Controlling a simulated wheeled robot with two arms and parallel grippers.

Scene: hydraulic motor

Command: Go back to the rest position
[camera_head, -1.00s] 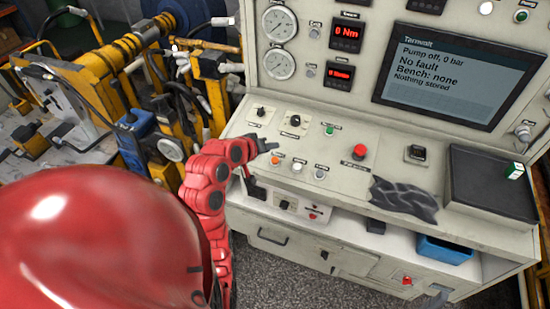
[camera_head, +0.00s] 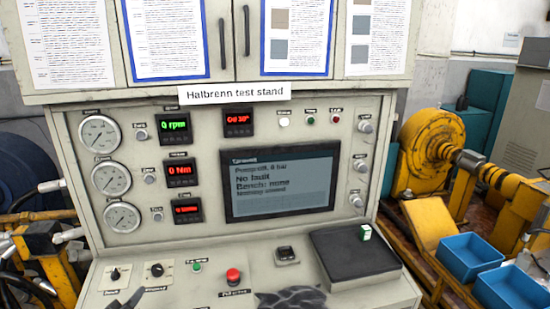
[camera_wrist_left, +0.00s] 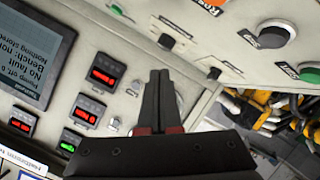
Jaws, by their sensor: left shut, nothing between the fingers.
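My left gripper (camera_head: 128,300) shows only as dark fingertips at the bottom edge of the head view, over the left part of the control desk. In the left wrist view its two dark fingers (camera_wrist_left: 159,78) are together and empty, with the console panel behind them. The Halbrenn test stand (camera_head: 234,93) fills the middle of the head view. Its screen (camera_head: 283,184) reads no fault and bench none. My right gripper is not in view.
A red button (camera_head: 233,276), knobs (camera_head: 157,269) and a crumpled dark cloth (camera_head: 292,298) are on the desk. A black tray (camera_head: 350,262) holds a small green and white block (camera_head: 365,232). Blue bins (camera_head: 470,256) and yellow machinery (camera_head: 428,150) stand to the right.

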